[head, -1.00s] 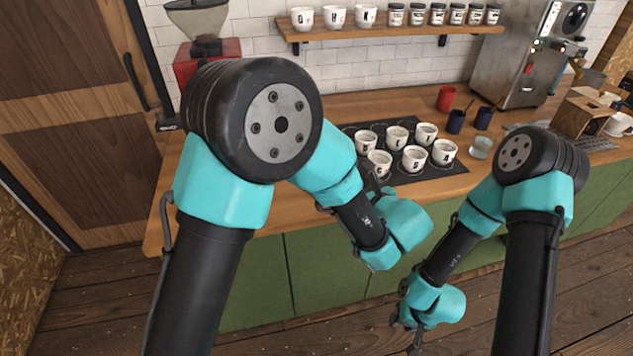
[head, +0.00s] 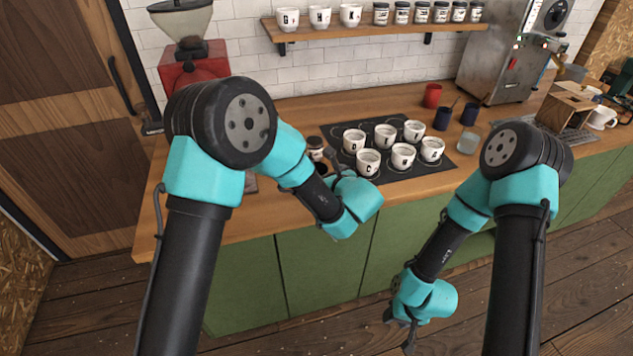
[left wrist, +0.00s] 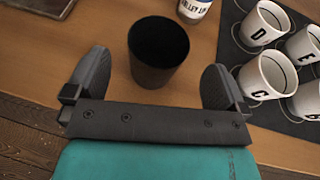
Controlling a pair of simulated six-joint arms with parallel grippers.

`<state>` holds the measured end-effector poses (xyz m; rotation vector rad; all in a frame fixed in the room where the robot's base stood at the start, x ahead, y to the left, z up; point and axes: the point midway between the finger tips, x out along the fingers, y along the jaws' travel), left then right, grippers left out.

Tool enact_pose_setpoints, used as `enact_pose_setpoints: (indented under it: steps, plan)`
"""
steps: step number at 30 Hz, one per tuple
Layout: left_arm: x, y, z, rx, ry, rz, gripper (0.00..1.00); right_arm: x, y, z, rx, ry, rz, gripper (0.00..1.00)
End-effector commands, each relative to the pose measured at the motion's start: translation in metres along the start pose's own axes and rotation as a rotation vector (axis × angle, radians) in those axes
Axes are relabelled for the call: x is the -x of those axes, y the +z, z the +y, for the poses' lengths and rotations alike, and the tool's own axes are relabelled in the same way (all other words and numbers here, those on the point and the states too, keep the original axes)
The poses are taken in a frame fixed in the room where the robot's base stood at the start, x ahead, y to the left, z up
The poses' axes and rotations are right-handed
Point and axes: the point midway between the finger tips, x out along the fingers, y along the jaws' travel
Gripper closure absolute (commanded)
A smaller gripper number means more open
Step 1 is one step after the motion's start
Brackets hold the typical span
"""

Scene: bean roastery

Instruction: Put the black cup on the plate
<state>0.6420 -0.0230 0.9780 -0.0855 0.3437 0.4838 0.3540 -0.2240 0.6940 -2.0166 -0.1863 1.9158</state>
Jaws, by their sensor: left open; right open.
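The black cup (left wrist: 158,50) stands upright on the wooden counter in the left wrist view. My left gripper (left wrist: 154,72) is open, with one finger on each side of the cup; I cannot tell whether they touch it. In the head view my left gripper (head: 335,160) is over the front counter edge, and the cup is mostly hidden behind my left arm. My right gripper (head: 399,331) is open and empty, low in front of the green cabinets. I cannot make out a plate for certain in either view.
Lettered white cups (head: 403,155) stand on a dark mat (head: 437,169) right of the black cup. A labelled jar (left wrist: 194,8) is just behind it. Two dark blue cups (head: 443,118), a red cup (head: 432,94) and a glass (head: 468,142) stand farther right. A dark flat object (left wrist: 45,5) lies at left.

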Motion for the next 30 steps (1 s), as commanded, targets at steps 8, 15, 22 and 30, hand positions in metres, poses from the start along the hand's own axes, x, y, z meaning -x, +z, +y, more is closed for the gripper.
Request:
enact_pose_setpoints:
  steps: [8,15,22,30]
  plan:
    - [-0.004,0.001,0.0,0.0,-0.001,-0.001,0.0,0.0,0.0,0.0,0.0,0.0,0.0,0.57]
    - [-0.012,0.001,0.001,0.001,0.001,-0.001,0.0,0.0,0.0,0.0,0.0,0.0,0.0,0.57]
    - [-0.043,0.002,0.002,0.0,0.001,0.0,0.0,0.0,0.0,0.0,0.0,0.0,0.0,0.57]
    - [-0.056,0.003,0.001,0.0,-0.001,-0.001,0.0,0.0,0.0,0.0,0.0,0.0,0.0,0.57]
